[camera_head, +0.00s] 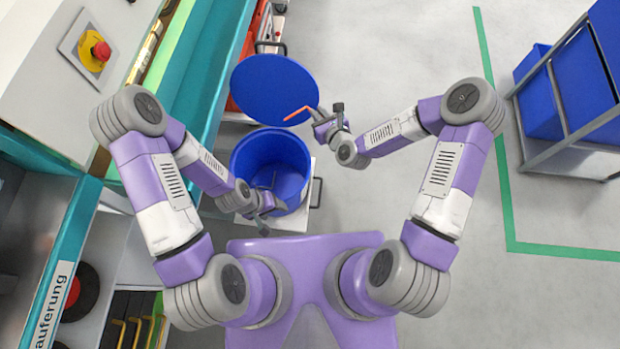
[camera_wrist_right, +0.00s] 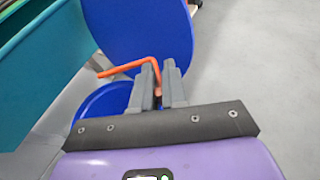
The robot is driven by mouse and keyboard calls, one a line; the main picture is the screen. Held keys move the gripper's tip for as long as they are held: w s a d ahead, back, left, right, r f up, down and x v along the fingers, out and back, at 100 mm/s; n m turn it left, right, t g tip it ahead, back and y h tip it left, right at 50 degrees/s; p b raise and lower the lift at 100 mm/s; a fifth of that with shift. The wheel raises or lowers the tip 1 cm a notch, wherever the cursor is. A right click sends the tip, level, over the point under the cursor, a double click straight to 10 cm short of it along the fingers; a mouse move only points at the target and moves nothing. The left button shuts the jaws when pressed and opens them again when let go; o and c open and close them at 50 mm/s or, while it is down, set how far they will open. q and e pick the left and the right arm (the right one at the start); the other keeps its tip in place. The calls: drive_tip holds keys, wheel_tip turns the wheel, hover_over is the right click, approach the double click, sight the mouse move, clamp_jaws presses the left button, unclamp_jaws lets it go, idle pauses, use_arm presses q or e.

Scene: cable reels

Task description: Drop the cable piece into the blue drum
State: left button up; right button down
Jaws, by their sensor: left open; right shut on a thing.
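An orange bent cable piece (camera_head: 297,113) is held in my right gripper (camera_head: 322,119), which is shut on it. In the right wrist view the cable piece (camera_wrist_right: 130,67) sticks out to the left from between the fingers (camera_wrist_right: 160,82). The blue drum (camera_head: 241,161) stands open below and to the left of the right gripper in the head view. Its round blue lid (camera_head: 275,88) is upright behind the opening. My left gripper (camera_head: 270,207) is open at the drum's near rim. The drum's edge also shows in the right wrist view (camera_wrist_right: 100,103).
A workbench with a teal edge (camera_head: 210,70) and a red emergency button (camera_head: 101,50) runs along the left. A grey rack with blue bins (camera_head: 543,105) stands at the right. The floor between, with a green line (camera_head: 508,190), is clear.

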drive_tip(key=s+a+f+n+g+y+b, duration=0.2)
drive_tip(key=a+f, duration=0.4)
drive_tip(key=f, duration=0.4)
drive_tip(key=s+a+f+n+g+y+b, duration=0.1)
drive_tip(key=a+f+n+y+b, duration=0.2)
drive_tip(key=a+f, duration=0.3)
wheel_tip(320, 180, down, 5)
drive_tip(key=shift+s+a+r+g+b, duration=0.15)
drive_tip(key=shift+s+g+b, duration=0.25)
drive_tip(key=shift+b, duration=0.4)
drive_tip(key=c, duration=1.1)
unclamp_jaws()
drive_tip(key=p+v, duration=0.2)
drive_tip(key=v, duration=0.5)
drive_tip(key=shift+d, duration=0.25)
